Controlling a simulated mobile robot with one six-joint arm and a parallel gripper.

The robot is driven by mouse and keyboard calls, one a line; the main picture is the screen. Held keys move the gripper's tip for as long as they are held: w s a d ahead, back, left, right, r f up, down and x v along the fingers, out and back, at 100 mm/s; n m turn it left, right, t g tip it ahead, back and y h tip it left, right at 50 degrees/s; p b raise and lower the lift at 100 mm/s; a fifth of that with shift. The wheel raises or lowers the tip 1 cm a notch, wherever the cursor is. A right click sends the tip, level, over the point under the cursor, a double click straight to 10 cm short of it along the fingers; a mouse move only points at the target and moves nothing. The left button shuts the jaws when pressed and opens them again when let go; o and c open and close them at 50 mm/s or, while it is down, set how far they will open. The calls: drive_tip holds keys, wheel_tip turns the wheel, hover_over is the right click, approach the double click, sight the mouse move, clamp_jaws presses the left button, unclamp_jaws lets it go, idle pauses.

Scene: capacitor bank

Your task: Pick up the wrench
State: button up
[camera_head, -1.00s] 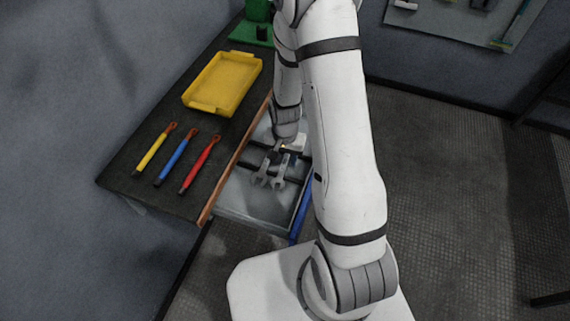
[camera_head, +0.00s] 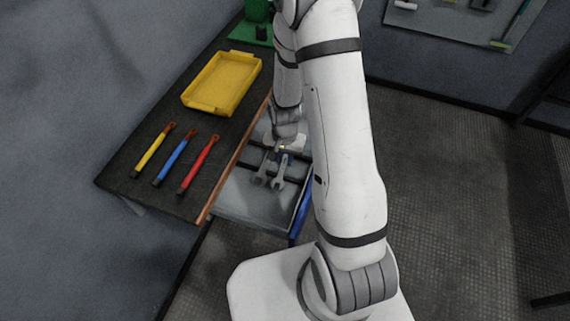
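Two grey open-ended wrenches lie side by side in an open drawer (camera_head: 245,205) below the worktop: a left wrench (camera_head: 263,172) and a right wrench (camera_head: 279,178). Their jaw ends point toward the front of the drawer. My gripper (camera_head: 281,150) is low over the back part of the drawer, at the far ends of the wrenches. My arm and wrist cover much of it. I cannot see the fingertips clearly, nor whether they touch a wrench.
On the dark worktop (camera_head: 120,178) lie a yellow tray (camera_head: 190,98) and yellow (camera_head: 152,152), blue (camera_head: 174,163) and red (camera_head: 197,168) handled tools. A green object (camera_head: 258,14) stands at the back. A tool board (camera_head: 450,20) hangs on the wall. The floor at right is clear.

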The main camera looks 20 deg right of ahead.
clamp_jaws()
